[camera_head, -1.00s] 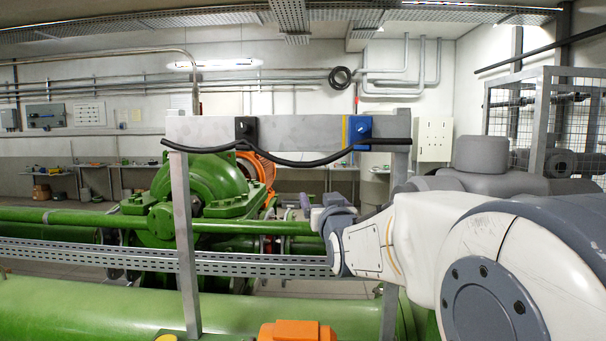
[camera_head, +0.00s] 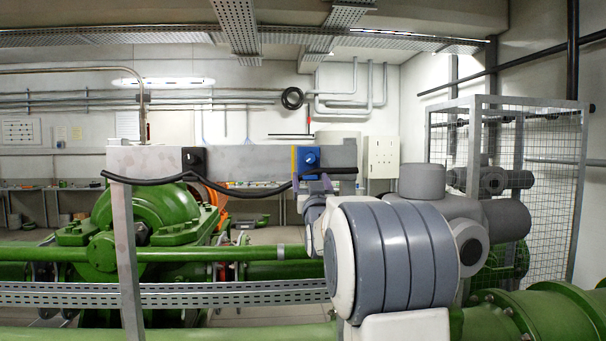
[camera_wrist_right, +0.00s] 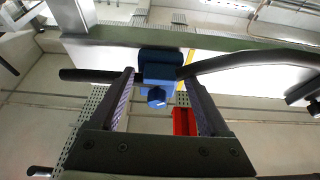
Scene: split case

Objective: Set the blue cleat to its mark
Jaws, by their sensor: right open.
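The blue cleat (camera_head: 308,158) sits on the grey crossbar (camera_head: 250,161), on its right part, with the black cable at its lower edge. A yellow mark (camera_head: 293,161) is a thin upright stripe just left of the cleat in the head view. My right gripper (camera_head: 315,182) is directly below the cleat. In the right wrist view, the cleat (camera_wrist_right: 158,72) with its blue knob lies between the open finger tips, a finger on each side. Contact cannot be told. The yellow mark (camera_wrist_right: 182,70) shows beside it. My left gripper is out of view.
The black cable (camera_head: 250,188) sags along the bar between the blue cleat and a black cleat (camera_head: 193,161) further left. A grey post (camera_head: 126,250) holds the bar's left end. Green pump machinery (camera_head: 140,220) stands behind. A wire-mesh cage (camera_head: 545,180) is at right.

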